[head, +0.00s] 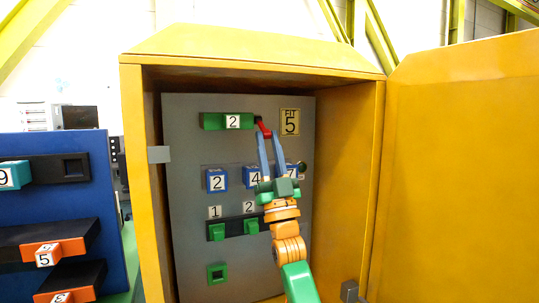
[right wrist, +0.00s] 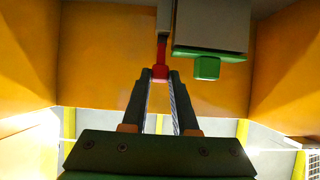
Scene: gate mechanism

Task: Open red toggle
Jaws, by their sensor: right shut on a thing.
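The red toggle (head: 264,128) is a small red lever on the grey panel, just right of the green block marked 2 (head: 215,121). My right gripper (head: 269,136) reaches up to it from below, its two blue fingers shut on the toggle. In the right wrist view the red toggle (right wrist: 160,68) sits between the fingertips of my right gripper (right wrist: 160,78). Part of the toggle is hidden by the fingertips. My left gripper is not in view.
The panel stands inside a yellow cabinet (head: 140,180) whose door (head: 460,170) is swung open to the right. Blue numbered blocks (head: 216,180) and green blocks (head: 216,232) sit lower on the panel, near my arm. A blue board (head: 40,205) with numbered pieces stands at left.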

